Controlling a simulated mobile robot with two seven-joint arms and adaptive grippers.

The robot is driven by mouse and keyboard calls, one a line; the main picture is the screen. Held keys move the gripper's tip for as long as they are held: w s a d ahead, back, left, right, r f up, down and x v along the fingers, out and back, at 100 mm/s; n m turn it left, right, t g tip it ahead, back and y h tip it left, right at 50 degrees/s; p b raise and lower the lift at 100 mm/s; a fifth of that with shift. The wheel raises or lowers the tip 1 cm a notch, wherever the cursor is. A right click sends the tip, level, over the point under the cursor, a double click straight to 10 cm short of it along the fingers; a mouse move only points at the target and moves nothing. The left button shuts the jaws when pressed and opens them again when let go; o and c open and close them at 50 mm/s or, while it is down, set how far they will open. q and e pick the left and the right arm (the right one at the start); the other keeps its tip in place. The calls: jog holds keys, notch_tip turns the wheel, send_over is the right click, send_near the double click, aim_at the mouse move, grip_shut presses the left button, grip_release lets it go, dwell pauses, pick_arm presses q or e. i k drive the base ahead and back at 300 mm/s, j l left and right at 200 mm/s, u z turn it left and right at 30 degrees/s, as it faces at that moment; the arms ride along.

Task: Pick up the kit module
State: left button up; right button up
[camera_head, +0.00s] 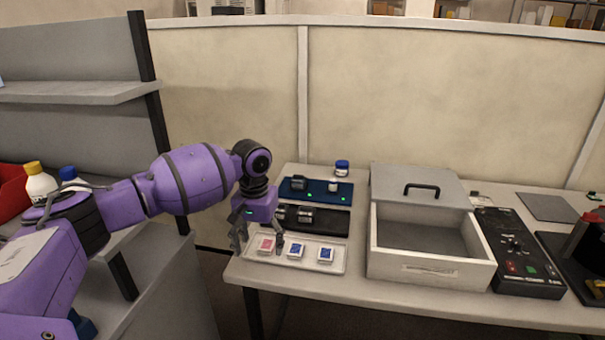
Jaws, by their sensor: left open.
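A white tray (338,264) lies at the front left of the table and holds small square modules. One has a pink-red face (266,244), and two have blue faces, the middle one (295,250) and the right one (325,254). I cannot tell which of them is the kit module. My left gripper (258,245) points down over the left end of the tray, its fingers apart on either side of the pink-red module in the picture. It holds nothing, and contact with the module cannot be made out. My right gripper is not in view.
Behind the white tray are a black tray (335,222) with a dark cylinder and a blue tray (343,195) with small parts. A blue-lidded jar (342,167) stands behind. An open grey box (430,275) and a black control panel (517,255) are to the right.

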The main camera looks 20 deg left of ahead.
aim_at(297, 183)
jog(key=i+j, duration=0.2)
jog(key=i, duration=0.3)
jog(key=i+j, duration=0.15)
jog(key=i, duration=0.35)
jog(key=i+j, duration=0.2)
jog(key=i, duration=0.3)
